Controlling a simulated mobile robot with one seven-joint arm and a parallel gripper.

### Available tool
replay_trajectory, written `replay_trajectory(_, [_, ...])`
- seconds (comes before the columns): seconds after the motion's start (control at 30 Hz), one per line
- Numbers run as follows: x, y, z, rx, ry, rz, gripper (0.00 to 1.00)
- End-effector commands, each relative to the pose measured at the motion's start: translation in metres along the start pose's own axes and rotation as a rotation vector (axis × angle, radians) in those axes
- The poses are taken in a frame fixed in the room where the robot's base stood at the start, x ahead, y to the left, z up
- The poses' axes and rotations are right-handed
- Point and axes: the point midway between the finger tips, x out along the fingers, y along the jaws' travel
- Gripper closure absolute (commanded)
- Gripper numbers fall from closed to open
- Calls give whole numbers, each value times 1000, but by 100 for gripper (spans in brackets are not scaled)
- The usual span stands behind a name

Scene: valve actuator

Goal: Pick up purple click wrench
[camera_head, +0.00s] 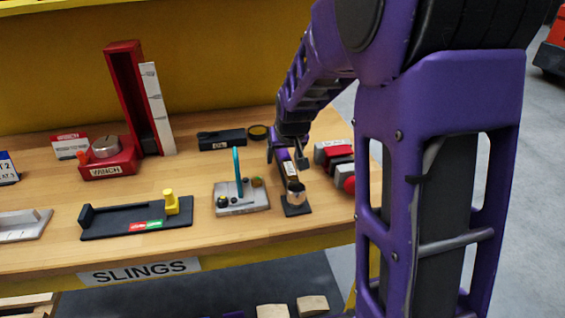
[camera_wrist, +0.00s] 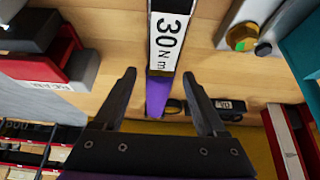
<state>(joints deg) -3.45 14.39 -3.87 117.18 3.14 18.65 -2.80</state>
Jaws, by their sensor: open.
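The purple click wrench (camera_head: 291,171) lies on the workbench in the head view. It has a purple handle, a white label and a round metal head at its near end, by a small black base (camera_head: 297,210). In the wrist view its purple end (camera_wrist: 158,96) and a black body with a "30 Nm" label run down the middle. My gripper (camera_wrist: 159,75) is open, with one finger on either side of the purple end and a visible gap to each. In the head view my gripper (camera_head: 287,155) is over the handle's far part, which it partly hides.
A grey fixture with a teal lever (camera_head: 237,172) stands just left of the wrench. Red and grey blocks (camera_head: 336,158) lie close on the right. A black box (camera_head: 221,139) sits behind left. A red winch (camera_head: 107,156) and a black tray (camera_head: 135,217) are farther left.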

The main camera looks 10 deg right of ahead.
Motion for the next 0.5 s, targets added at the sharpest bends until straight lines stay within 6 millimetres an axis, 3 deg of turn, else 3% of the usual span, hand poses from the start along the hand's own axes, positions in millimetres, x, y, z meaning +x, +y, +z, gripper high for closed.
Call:
replay_trajectory(0.27, [5,0,4,0,1,0,26])
replay_trajectory(0.5, [5,0,4,0,1,0,68])
